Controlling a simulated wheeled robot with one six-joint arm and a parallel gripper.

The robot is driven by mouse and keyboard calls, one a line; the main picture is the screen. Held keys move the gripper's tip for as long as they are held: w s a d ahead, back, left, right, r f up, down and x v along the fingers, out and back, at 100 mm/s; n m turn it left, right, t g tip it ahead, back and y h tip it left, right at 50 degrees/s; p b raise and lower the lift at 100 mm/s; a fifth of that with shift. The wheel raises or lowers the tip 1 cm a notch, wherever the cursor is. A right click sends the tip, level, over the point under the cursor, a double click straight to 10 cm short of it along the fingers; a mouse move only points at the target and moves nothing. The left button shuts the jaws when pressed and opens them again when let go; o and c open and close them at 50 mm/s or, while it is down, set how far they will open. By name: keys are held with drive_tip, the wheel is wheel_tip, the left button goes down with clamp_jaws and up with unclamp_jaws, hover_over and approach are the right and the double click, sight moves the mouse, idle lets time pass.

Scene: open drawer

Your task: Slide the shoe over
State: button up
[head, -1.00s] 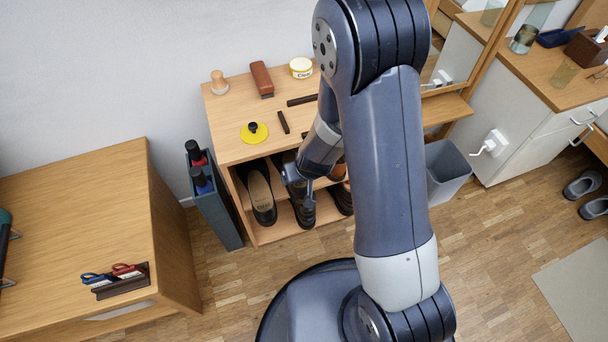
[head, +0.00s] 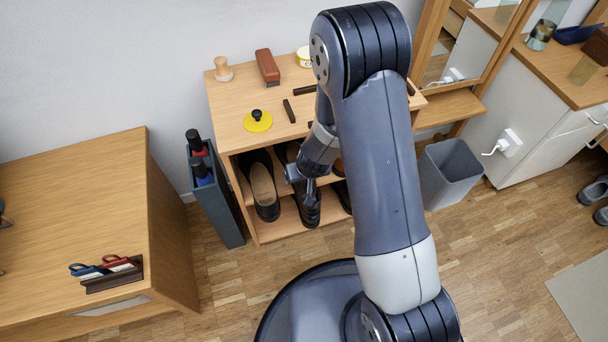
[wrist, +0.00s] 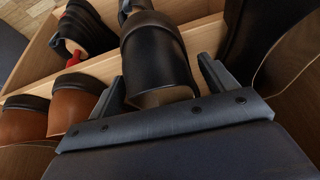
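A wooden shoe rack (head: 228,140) holds several shoes on two levels. My gripper (head: 308,188) reaches into its front, over a black shoe (head: 308,212). In the wrist view, my gripper's fingers (wrist: 163,78) are spread, one on each side of a black shoe (wrist: 158,52); I cannot tell whether they touch it. A black shoe with a beige insole (head: 264,188) stands to the left in the head view. Brown shoes (wrist: 76,107) show at the left of the wrist view. My arm hides part of the rack's right side.
A dark shoe with a red part (wrist: 72,48) is at the wrist view's upper left. On the rack top are a yellow disc (head: 258,122), a brown brush (head: 267,68) and dark bars. A narrow bottle holder (head: 218,205) stands left, a grey bin (head: 451,176) right.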

drive_tip(key=c, duration=1.2)
